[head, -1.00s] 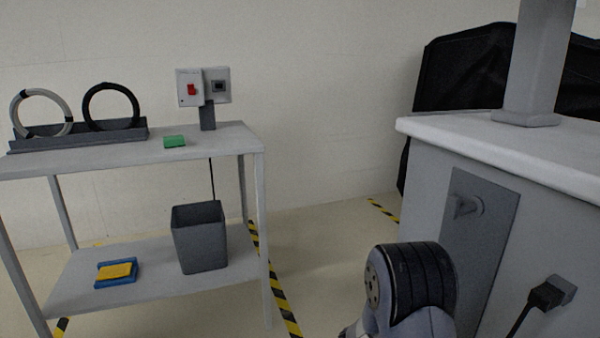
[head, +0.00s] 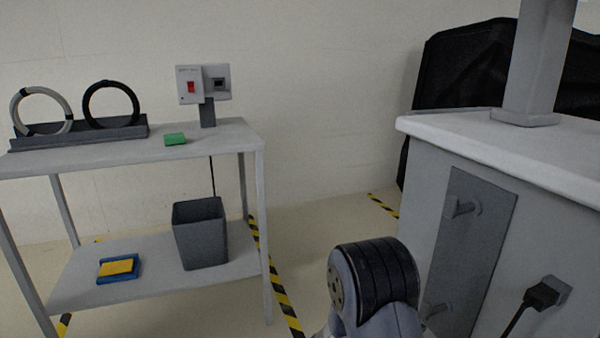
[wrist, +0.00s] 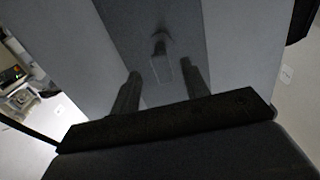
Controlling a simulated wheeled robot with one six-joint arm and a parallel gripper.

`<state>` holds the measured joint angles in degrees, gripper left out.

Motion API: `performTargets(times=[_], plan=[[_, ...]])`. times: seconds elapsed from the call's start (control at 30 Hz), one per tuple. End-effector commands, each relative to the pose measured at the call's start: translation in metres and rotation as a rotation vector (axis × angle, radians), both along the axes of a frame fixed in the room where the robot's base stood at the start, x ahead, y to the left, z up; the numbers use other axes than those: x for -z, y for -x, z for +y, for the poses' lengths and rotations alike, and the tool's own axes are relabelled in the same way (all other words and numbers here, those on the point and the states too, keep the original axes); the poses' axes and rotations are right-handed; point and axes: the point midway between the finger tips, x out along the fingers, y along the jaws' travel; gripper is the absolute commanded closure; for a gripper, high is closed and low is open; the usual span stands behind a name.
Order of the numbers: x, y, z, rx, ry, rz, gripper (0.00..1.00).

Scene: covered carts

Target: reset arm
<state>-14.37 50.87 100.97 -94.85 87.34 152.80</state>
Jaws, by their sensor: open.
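My gripper (wrist: 160,90) shows in the wrist view with its two dark fingers apart and nothing between them. Beyond the fingers is the dark panel (wrist: 150,25) on the side of a grey cabinet, with a peg (wrist: 160,50) sticking out of it. I cannot tell how far the fingers are from the peg. In the head view only a rounded joint of my arm shows at the bottom, in front of the cabinet (head: 425,190); my gripper is not seen there.
A two-level cart (head: 215,143) stands at left with two rings on a rack (head: 90,133), a green block (head: 175,139) and a switch box (head: 203,85). Its lower shelf holds a grey bin (head: 200,235). A plug (head: 545,294) with a cable sits on the cabinet side.

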Motion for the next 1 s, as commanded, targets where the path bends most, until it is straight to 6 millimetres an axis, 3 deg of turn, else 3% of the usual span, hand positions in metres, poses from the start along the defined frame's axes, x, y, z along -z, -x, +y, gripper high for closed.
performTargets(times=[0.37, 1.0], plan=[[0.002, -0.024, -0.070, 0.004, 0.001, -0.003, 0.56], [-0.001, -0.024, -0.068, -0.001, 0.179, 0.492, 0.56]])
